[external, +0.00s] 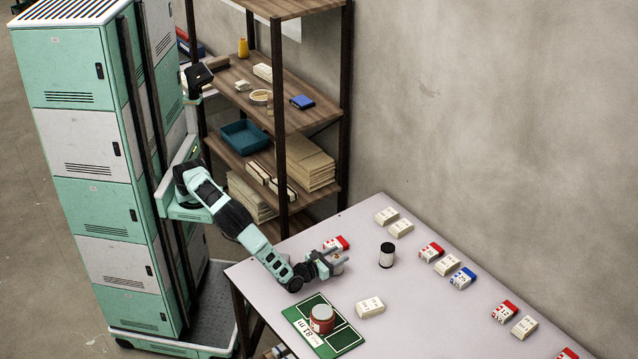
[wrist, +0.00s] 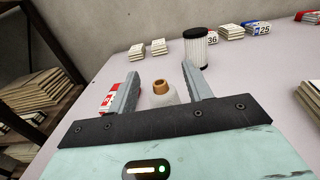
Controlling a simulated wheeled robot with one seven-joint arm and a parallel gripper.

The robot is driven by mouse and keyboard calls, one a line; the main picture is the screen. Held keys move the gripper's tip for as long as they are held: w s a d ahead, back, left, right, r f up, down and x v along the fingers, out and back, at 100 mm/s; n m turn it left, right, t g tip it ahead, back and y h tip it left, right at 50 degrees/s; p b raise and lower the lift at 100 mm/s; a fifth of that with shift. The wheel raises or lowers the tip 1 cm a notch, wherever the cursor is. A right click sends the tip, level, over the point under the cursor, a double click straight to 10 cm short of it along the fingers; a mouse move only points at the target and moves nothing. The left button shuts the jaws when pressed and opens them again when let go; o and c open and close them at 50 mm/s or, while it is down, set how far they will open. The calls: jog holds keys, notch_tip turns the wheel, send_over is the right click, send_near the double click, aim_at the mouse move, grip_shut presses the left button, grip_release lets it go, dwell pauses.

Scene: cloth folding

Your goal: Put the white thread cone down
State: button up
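The white thread cone (wrist: 160,97) has an orange-brown tip. In the wrist view it stands upright between my two fingers, with a gap seen on either side. In the external view the cone (external: 338,267) is partly hidden behind my gripper (external: 325,263), low over the table's near left part. My gripper (wrist: 161,85) is open around the cone. The cone's base is hidden by the gripper body, so its contact with the table (external: 440,320) cannot be seen.
A black-capped white cylinder (external: 387,256) stands right of the gripper. A green board (external: 345,338) bears a red-and-white tin (external: 321,318). A cream packet (external: 370,307) lies beside it and a red-and-white box (external: 338,243) behind the gripper. Several boxes line the far edge.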

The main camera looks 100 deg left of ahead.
jog(key=shift+r, duration=0.2)
jog(key=b+v, duration=0.1)
jog(key=v, duration=1)
jog(key=shift+s+d, duration=0.2)
jog(key=s+a+r+n+g, duration=0.3)
jog(key=a+n+g, duration=0.2)
jog(key=a, duration=0.4)
jog(key=s+a+r+n+g+h, duration=0.1)
jog(key=s+a+r+n+g, duration=0.1)
jog(key=a+n+g, duration=0.5)
jog(key=s+a+r+n+g, duration=0.2)
jog(key=s+a+r+n, duration=0.1)
jog(key=a, duration=0.8)
jog(key=s+a+r+n+h, duration=0.2)
jog(key=s+a+n+h, duration=0.1)
jog(key=s+n, duration=0.3)
jog(key=s+a+r+n+h, duration=0.2)
jog(key=s+a+n+h, duration=0.1)
jog(key=s+n, duration=0.4)
jog(key=s+a+r+n+t+h, duration=0.1)
jog(key=s+a+n+h, duration=0.3)
jog(key=s, duration=0.5)
jog(key=r+n+h, duration=0.1)
jog(key=n, duration=0.1)
jog(key=shift+s+r+n, duration=0.25)
jog(key=shift+r+n, duration=0.05)
jog(key=shift+r, duration=0.1)
